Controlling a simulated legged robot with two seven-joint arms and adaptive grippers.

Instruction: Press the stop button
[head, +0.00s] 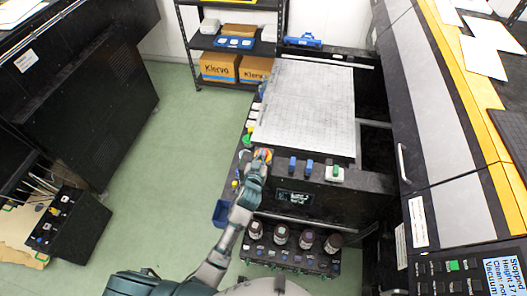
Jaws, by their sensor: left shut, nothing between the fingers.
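A yellow and red button (265,154), which looks like the stop button, sits at the left front corner of the machine, below the white perforated bed (305,100). My left gripper (259,162) is shut and empty, with its fingertips right at this button and partly covering it. I cannot tell whether the fingertips touch it or press it in. My left arm reaches up to it from the bottom of the head view. My right gripper is not in view.
Several dark ink bottles (280,236) stand in a row at the machine's front. A control panel (440,279) at lower right has a screen (504,276) reading "Stopped". A shelf with boxes (219,67) stands behind. Green floor (180,140) is clear on the left.

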